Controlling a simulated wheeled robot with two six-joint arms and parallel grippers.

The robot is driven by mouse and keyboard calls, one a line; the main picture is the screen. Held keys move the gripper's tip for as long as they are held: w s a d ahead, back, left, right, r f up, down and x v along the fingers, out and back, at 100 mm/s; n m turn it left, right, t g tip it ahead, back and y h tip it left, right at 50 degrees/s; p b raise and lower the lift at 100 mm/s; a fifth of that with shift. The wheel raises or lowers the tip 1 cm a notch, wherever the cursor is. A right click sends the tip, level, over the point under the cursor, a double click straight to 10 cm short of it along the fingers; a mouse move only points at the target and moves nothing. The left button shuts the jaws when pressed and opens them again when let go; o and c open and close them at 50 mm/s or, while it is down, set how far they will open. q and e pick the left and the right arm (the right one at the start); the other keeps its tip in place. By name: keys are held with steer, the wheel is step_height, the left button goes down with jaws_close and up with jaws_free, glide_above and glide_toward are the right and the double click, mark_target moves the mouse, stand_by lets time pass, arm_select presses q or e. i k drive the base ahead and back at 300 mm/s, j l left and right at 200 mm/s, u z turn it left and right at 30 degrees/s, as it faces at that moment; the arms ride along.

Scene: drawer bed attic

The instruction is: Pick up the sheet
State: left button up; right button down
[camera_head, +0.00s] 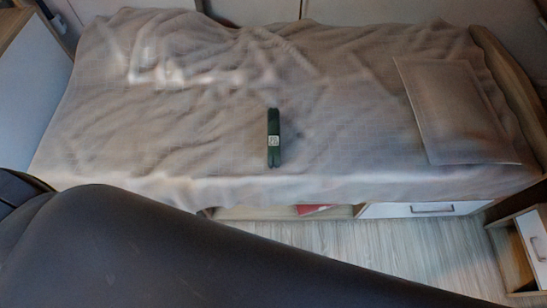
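A wrinkled grey-beige sheet (200,125) is spread over the bed, and its front edge hangs over the side. No gripper shows in the head view. A large dark part of my own body fills the lower left and hides the floor and the lower part of the bed's front there. I see nothing holding the sheet.
A narrow dark green object (273,152) with a pale square mark lies mid-bed. A flat grey-beige pillow (455,110) lies at the right. Below are a white drawer (420,209) and a red item (314,209). A small cabinet (535,245) stands lower right beside clear wooden floor.

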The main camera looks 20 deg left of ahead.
mark_target(274, 142)
steer(key=k+l, duration=0.5)
steer(key=l, duration=0.45)
steer(key=k+l+u, duration=0.15)
steer(key=l, duration=0.45)
steer(key=i, duration=0.05)
